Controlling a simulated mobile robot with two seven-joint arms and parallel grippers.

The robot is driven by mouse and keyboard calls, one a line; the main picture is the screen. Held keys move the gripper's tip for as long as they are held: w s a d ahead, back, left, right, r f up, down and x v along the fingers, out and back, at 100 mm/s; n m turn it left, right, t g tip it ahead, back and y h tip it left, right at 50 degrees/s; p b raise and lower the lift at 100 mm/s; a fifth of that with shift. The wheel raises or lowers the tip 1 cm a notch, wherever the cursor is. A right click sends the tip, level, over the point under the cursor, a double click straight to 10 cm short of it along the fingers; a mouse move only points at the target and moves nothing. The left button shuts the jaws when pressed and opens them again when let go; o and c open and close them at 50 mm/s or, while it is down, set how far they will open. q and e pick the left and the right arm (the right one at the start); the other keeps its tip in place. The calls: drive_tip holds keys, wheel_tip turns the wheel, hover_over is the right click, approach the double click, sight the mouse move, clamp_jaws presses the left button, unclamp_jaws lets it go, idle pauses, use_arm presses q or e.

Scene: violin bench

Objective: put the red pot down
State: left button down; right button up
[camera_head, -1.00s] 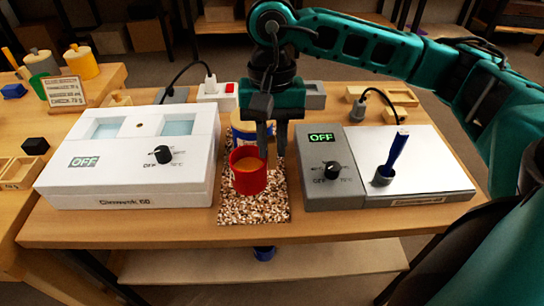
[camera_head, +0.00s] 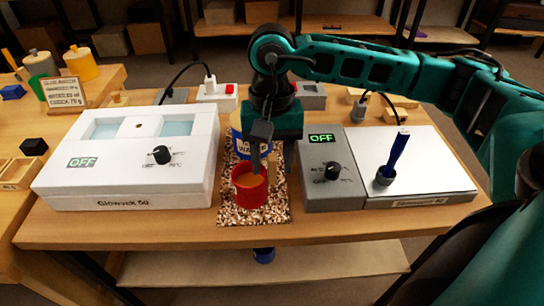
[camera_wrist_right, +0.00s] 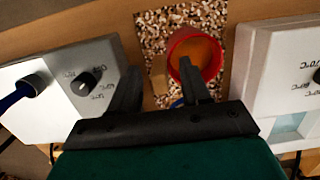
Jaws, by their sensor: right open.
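The red pot (camera_head: 250,195) holds an orange-brown content and appears to stand upright on the speckled mat (camera_head: 228,216). It also shows in the right wrist view (camera_wrist_right: 216,62), above the fingers. My right gripper (camera_head: 264,160) is just behind and over the pot in the head view. Its two fingers are apart in the right wrist view (camera_wrist_right: 157,88), with a small tan piece (camera_wrist_right: 158,72) showing between them, perhaps the pot's handle. One finger overlaps the pot's near rim; I cannot tell whether it touches. My left gripper is not in view.
A blue and white jar (camera_head: 238,138) stands close behind the pot. A white box with a dial (camera_head: 130,185) is on the left. A grey dial box (camera_head: 328,190) with a white plate (camera_head: 435,170) and a blue-handled brush (camera_head: 398,150) is on the right.

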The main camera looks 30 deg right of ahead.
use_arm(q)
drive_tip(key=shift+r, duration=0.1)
use_arm(e)
drive_tip(key=shift+r+p, duration=0.3)
drive_tip(key=shift+p, duration=0.05)
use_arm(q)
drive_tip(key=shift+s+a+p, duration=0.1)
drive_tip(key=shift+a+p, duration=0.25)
use_arm(e)
wheel_tip(320, 180, up, 12)
drive_tip(key=w, duration=0.1)
drive_tip(key=shift+d+f, duration=0.15)
drive_tip(key=shift+d, duration=0.25)
drive_tip(key=shift+w, duration=0.1)
